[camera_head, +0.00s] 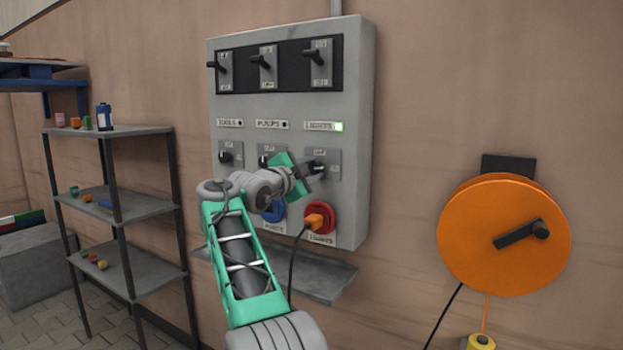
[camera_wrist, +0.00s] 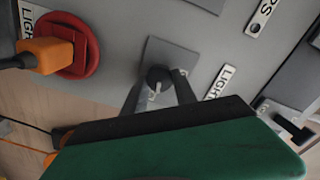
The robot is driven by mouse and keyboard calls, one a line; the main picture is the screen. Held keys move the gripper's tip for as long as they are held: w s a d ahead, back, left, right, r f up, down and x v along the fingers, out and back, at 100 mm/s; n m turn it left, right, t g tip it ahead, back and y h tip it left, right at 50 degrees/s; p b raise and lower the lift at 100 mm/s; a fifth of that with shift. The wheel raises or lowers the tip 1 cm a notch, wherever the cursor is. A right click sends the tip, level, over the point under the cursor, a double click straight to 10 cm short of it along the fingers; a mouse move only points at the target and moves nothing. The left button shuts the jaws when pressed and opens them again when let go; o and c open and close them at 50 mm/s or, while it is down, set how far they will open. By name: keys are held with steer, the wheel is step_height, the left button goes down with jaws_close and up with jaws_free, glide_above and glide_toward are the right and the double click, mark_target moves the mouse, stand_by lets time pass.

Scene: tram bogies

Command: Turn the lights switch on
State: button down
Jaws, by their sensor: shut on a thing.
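The lights switch is a dark round knob (camera_wrist: 157,73) on a grey square plate, in the right column of the grey wall panel (camera_head: 290,108). My gripper (camera_wrist: 158,82) is shut on this knob, one dark finger on each side. In the head view, my gripper (camera_head: 312,169) reaches the panel from the left and hides part of the plate (camera_head: 322,156). The green lamp (camera_head: 339,127) beside the lights label (camera_head: 318,126) is lit. The lamps beside the tools and pumps labels are dark. A label beside the knob in the wrist view is partly hidden.
An orange plug (camera_head: 318,219) sits in the red socket (camera_head: 329,226) below the switch, its black cable hanging down. Three levers line the panel's top. A grey shelf (camera_head: 110,130) stands left, an orange reel (camera_head: 500,208) hangs right. A ledge (camera_head: 330,280) juts out below.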

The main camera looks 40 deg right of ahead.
steer(key=shift+m+b, duration=0.45)
steer(key=shift+m, duration=0.55)
steer(key=c, duration=1)
jaws_free()
steer(key=b+v, duration=0.1)
steer(key=v, duration=0.6)
steer(key=shift+a, duration=0.4)
steer(key=shift+s+r, duration=0.1)
